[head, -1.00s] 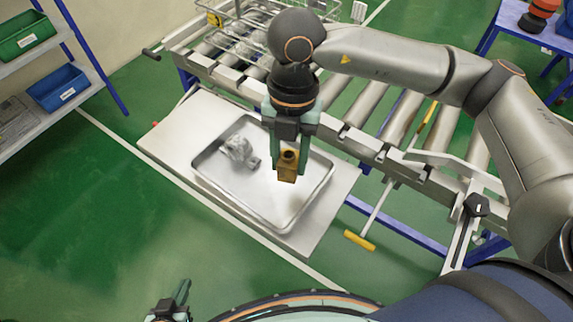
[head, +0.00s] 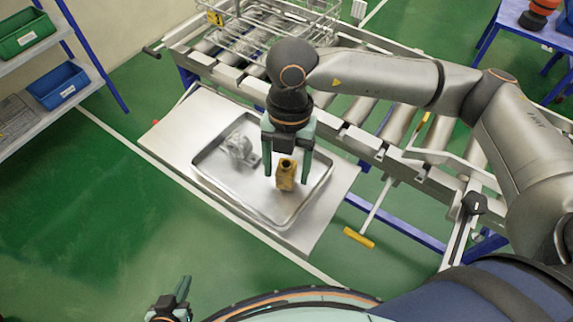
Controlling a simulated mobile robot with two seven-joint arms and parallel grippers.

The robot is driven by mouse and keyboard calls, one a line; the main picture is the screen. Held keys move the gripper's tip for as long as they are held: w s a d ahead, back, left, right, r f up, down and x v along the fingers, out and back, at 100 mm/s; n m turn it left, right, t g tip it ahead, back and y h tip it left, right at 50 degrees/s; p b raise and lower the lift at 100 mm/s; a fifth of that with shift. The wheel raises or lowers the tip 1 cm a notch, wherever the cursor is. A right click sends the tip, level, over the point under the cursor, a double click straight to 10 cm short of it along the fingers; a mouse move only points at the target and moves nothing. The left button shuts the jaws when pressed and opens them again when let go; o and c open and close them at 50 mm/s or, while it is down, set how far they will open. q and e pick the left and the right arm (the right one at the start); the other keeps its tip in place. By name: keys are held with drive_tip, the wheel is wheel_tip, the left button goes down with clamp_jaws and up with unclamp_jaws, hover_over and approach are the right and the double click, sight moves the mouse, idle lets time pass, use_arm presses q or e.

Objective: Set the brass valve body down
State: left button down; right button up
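The brass valve body (head: 286,176) is a small gold-coloured block with a dark opening at its top. It stands over the right part of the shallow metal tray (head: 213,189) and appears to rest on the tray floor. My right gripper (head: 287,177) is above it with its fingers spread on both sides and visible gaps to the brass. A silvery metal part (head: 240,149) lies in the tray to the left of the brass body. My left gripper (head: 178,297) is at the bottom left, away from the tray, only partly visible.
The tray lies on a pale table (head: 172,144). Behind it runs a roller conveyor (head: 395,125) carrying a wire basket (head: 270,28). A shelf with a green bin (head: 24,36) and a blue bin (head: 58,87) stands at the left. The tray's front middle is clear.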

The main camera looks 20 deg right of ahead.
drive_tip(key=shift+r, duration=0.1)
wheel_tip(320, 180, up, 12)
drive_tip(key=w, duration=0.1)
drive_tip(key=shift+w+d+b, duration=0.2)
drive_tip(key=shift+d+b, duration=0.25)
idle(0.5)
